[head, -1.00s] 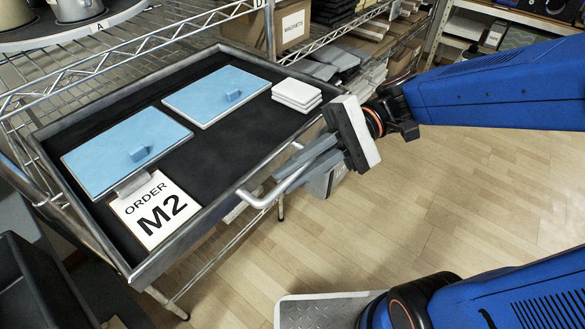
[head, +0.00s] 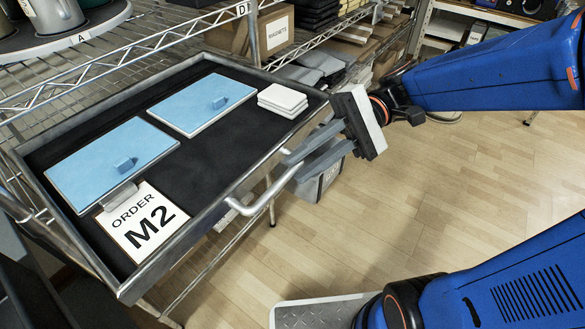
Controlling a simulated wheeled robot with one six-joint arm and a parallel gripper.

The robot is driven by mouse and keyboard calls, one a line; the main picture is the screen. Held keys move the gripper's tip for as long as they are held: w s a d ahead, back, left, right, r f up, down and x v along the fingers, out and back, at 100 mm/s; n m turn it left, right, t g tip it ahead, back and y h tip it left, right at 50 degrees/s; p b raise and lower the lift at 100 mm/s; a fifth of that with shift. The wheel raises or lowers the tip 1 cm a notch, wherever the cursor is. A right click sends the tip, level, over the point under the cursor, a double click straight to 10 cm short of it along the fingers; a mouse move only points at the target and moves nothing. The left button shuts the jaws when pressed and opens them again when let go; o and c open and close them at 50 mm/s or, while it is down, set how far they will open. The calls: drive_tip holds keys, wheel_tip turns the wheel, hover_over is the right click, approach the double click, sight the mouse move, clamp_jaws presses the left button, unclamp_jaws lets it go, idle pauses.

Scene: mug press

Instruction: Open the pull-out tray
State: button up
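The pull-out tray (head: 205,205) is a shallow black-lined tray with a grey metal rim, standing out in front of the wire rack. Its bar handle (head: 262,196) is on the front rim, facing the floor area. My gripper (head: 296,170) is at the handle's right end, its two grey fingers apart with a gap between them. The fingertips overlap the handle's end in the picture; whether they touch it I cannot tell. Two blue plates (head: 112,165), white tiles (head: 283,100) and an "ORDER M2" card (head: 142,220) lie in the tray.
The wire rack (head: 130,55) stands behind, with mugs (head: 56,14) at upper left and a "MAGNETS" box (head: 277,32). A grey labelled bin (head: 322,185) is below my gripper.

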drive_tip(key=v, duration=0.7)
idle(0.5)
drive_tip(key=s+d+f+t+h, duration=0.2)
drive_tip(key=d+f+t+h, duration=0.1)
drive_tip(key=f+h, duration=0.15)
drive_tip(key=s+d+f+t+h, duration=0.3)
drive_tip(key=f, duration=0.3)
drive_tip(key=w+d+t+h, duration=0.3)
drive_tip(key=d+t+h, duration=0.3)
drive_tip(key=d, duration=0.5)
drive_tip(key=shift+w+f+t, duration=0.35)
drive_tip(key=shift+f+t, duration=0.05)
idle(0.4)
